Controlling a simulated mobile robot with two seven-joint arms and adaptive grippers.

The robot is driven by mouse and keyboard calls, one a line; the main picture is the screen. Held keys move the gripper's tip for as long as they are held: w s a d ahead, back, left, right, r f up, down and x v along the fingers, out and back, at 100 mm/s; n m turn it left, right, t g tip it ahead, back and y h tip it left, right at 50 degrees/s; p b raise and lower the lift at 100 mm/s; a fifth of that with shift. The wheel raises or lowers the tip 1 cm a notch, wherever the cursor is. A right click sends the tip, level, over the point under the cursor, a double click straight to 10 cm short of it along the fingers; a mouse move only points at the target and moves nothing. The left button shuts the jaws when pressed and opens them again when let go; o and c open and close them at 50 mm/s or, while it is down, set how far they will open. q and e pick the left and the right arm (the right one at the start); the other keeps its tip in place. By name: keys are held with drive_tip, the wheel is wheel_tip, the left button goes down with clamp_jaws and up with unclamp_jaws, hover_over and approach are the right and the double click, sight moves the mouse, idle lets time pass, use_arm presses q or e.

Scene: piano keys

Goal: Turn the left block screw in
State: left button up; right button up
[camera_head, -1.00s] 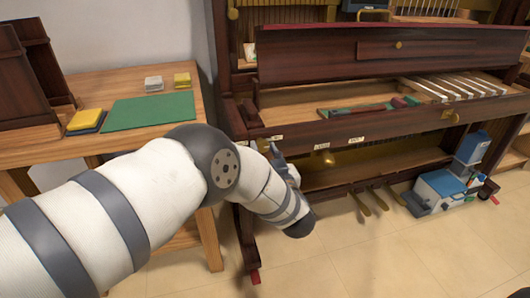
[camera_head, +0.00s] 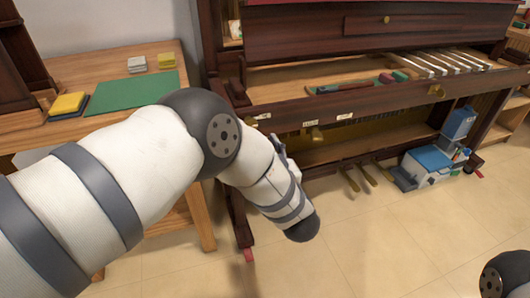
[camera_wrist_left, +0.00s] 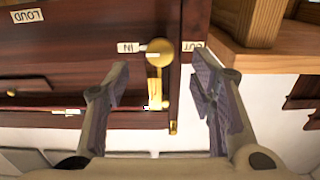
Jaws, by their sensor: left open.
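The left block screw (camera_wrist_left: 159,52) is a brass knob with a flat brass piece hanging below it in the left wrist view. It sits on the dark wood between the "IN" label (camera_wrist_left: 128,47) and the "OUT" label (camera_wrist_left: 196,46). My left gripper (camera_wrist_left: 161,80) is open, its two fingers on either side of the brass piece in that picture. I see no contact; the depth gap is unclear. In the head view my left arm mostly hides the gripper and this screw. My right gripper is out of view.
A wooden table (camera_head: 75,70) with a green mat (camera_head: 130,90) stands left. Brass pedals (camera_head: 368,174) and a blue-and-white box (camera_head: 430,163) are low down. Open floor lies in front.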

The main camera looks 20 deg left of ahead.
use_arm(q)
drive_tip(key=v, duration=0.5)
drive_tip(key=shift+s+d, duration=0.2)
drive_tip(key=shift+s, duration=0.1)
drive_tip(key=s+a+f+m+g+h+p, duration=0.2)
drive_tip(key=s+f+m+g+h+p, duration=0.15)
drive_tip(key=s+f, duration=0.35)
drive_tip(key=s+a+f+m+g+h+p, duration=0.2)
drive_tip(key=s+a+f+g+h+p, duration=0.15)
drive_tip(key=s+f, duration=0.4)
drive_tip(key=s+a+r+g+h+p, duration=0.1)
drive_tip(key=s+r+g, duration=0.1)
drive_tip(key=s, duration=1)
drive_tip(key=s+a+r+g+h+p, duration=0.1)
drive_tip(key=s+g, duration=0.4)
drive_tip(key=s, duration=0.6)
drive_tip(key=s+a+r+g+h+p, duration=0.1)
drive_tip(key=s+a+r+g+p, duration=0.1)
drive_tip(key=s, duration=1)
drive_tip(key=shift+s+a+r+m+g+p, duration=0.35)
drive_tip(key=shift+r+g, duration=0.35)
drive_tip(key=shift+r, duration=0.25)
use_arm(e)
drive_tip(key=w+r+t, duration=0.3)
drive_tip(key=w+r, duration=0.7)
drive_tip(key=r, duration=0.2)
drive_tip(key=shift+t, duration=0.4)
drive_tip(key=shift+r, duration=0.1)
